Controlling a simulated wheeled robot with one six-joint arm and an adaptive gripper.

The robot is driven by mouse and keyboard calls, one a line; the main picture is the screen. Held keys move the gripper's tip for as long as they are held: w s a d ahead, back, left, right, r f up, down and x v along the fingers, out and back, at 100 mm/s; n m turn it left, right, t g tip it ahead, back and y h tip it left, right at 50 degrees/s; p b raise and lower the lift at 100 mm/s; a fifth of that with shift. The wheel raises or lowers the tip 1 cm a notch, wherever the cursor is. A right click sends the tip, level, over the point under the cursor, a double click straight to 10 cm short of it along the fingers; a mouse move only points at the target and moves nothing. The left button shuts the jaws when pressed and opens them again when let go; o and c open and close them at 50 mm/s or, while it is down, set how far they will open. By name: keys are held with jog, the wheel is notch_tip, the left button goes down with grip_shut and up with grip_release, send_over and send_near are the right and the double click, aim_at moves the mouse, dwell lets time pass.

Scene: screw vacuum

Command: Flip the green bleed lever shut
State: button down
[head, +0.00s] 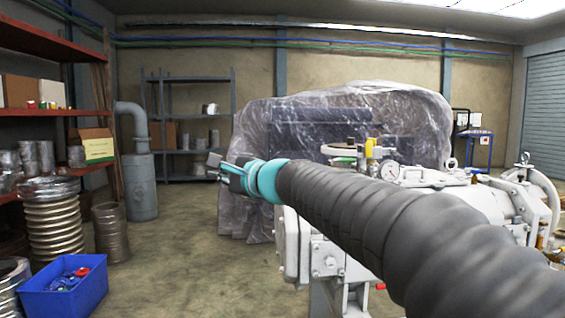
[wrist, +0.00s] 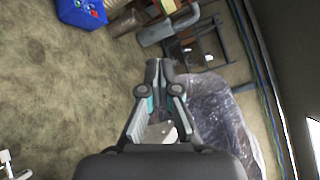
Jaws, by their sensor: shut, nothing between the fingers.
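My gripper (head: 214,166) is in mid-air at the left of the white vacuum pump (head: 414,177), apart from it, pointing left and away. In the wrist view its fingers (wrist: 160,72) come together at the tips, shut and empty. A small green piece (head: 343,159), which may be the bleed lever, shows on top of the pump, beside a yellow fitting (head: 369,148). It is too small to tell whether it is open or shut. My arm hides part of the pump. I cannot make out the lever in the wrist view.
Plastic sheeting (head: 265,130) covers a large machine behind the pump. A round gauge (head: 390,171) sits on the pump. A blue crate (head: 64,292) stands on the floor at left, near shelves and metal coils (head: 50,225). The floor at left centre is clear.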

jog(key=s+d+f+n+g+h+p, duration=0.1)
jog(key=s+d+f+n+g+h, duration=0.4)
jog(key=s+d+f, duration=2.6)
jog(key=n+h, duration=0.7)
jog(key=h, duration=0.1)
jog(key=shift+s+d+n+g, duration=0.2)
jog(key=shift+s+n+g, duration=0.1)
jog(key=shift+n, duration=0.1)
jog(key=shift+a, duration=0.15)
